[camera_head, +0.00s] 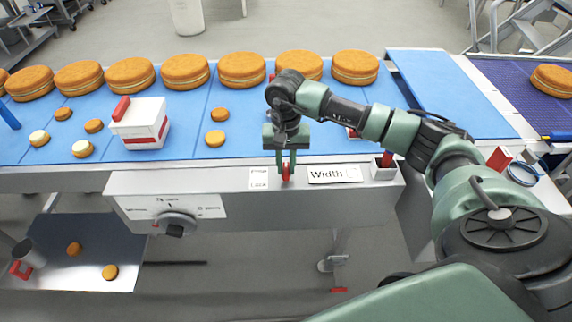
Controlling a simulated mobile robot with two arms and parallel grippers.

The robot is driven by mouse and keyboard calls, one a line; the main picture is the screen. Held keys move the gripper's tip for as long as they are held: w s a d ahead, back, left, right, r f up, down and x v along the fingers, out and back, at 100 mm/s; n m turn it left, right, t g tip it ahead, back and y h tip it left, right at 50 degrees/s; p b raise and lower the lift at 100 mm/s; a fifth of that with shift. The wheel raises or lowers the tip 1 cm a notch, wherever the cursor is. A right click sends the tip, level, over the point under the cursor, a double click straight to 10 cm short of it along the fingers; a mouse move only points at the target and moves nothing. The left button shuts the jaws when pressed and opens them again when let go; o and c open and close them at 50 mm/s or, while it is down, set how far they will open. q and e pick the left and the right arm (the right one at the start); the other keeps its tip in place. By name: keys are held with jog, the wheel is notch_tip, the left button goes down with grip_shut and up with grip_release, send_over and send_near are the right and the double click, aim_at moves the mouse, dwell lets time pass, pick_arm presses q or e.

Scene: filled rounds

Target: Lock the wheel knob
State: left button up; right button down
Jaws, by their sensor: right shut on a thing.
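The wheel knob (286,174) is a small red wheel at the top edge of the grey machine panel, left of the "Width" label (334,174). My right gripper (286,160) points down from above and is shut on the wheel knob, hiding part of it. A small white label (258,178) with red marks sits just left of the knob. I cannot tell from this view how the knob is turned. My left gripper is not in view.
A blue conveyor (200,107) behind carries several large round cakes, small rounds and a white-and-red box (140,123). A grey dial (176,222) sits on the panel's front. A holder (384,171) with a red item stands to the right. A metal tray (100,255) lies lower left.

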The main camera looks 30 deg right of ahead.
jog(key=m+b, duration=0.2)
jog(key=m, duration=0.1)
jog(key=shift+f+b, duration=0.15)
jog(key=shift+b, duration=0.2)
jog(key=m+b, duration=0.2)
jog(key=m, duration=0.3)
jog(key=m+b, duration=0.2)
jog(key=m, duration=0.2)
jog(key=shift+m, duration=0.3)
jog(key=m, duration=0.2)
jog(key=m+b, duration=0.1)
jog(key=m, duration=0.1)
jog(key=shift+r+m, duration=0.2)
jog(key=shift+m, duration=0.2)
jog(key=shift+w+m, duration=0.1)
jog(key=shift+m, duration=0.2)
jog(key=c, duration=1.3)
grip_release()
